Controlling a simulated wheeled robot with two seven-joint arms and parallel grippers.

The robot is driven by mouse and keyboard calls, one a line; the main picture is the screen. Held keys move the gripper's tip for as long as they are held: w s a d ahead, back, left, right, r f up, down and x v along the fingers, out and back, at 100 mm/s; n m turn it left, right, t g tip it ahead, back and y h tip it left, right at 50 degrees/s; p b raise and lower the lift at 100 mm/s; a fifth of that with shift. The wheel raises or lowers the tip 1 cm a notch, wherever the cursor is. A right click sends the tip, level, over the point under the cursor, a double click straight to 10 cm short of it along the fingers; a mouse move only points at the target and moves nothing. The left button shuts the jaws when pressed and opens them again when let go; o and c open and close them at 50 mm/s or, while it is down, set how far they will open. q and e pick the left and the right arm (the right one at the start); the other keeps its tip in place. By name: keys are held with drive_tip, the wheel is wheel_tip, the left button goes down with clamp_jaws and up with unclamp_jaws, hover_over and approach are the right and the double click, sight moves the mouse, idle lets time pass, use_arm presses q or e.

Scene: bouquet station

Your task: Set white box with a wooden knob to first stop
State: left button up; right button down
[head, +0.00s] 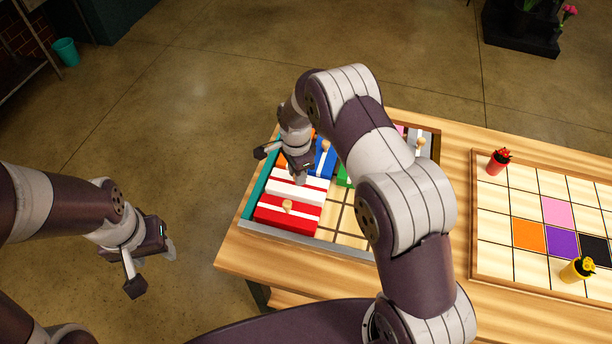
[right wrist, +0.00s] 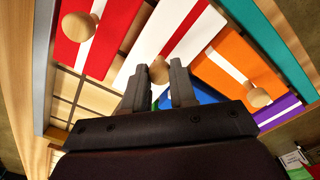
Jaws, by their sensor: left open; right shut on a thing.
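The white box (head: 310,193) with a red stripe lies in the sliding-block tray (head: 352,250), behind the red box. Its wooden knob (right wrist: 158,70) shows between my right fingers in the right wrist view, with the white box (right wrist: 150,45) around it. My right gripper (head: 299,179) is shut on this knob from above; the arm hides part of the tray. My left gripper (head: 152,269) is open and empty, off the table to the left.
The red box (head: 285,218) lies in front, the blue box (head: 325,160) and orange box (right wrist: 232,70) behind. Bare gridded floor (head: 347,222) lies right of the white and red boxes. A pale board (head: 492,225) holds red (head: 498,160) and yellow (head: 577,270) flower vases.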

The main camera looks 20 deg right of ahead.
drive_tip(key=c, duration=1.2)
unclamp_jaws()
drive_tip(key=shift+w+a, duration=0.1)
drive_tip(key=o, duration=0.3)
drive_tip(key=shift+a, duration=0.25)
drive_tip(key=shift+w+r, duration=0.1)
drive_tip(key=shift+r, duration=0.25)
wheel_tip(320, 180, up, 8)
drive_tip(key=b, duration=0.2)
drive_tip(key=shift+r+b, duration=0.1)
drive_tip(key=shift+b, duration=0.3)
wheel_tip(320, 180, up, 4)
drive_tip(key=shift+f, duration=0.1)
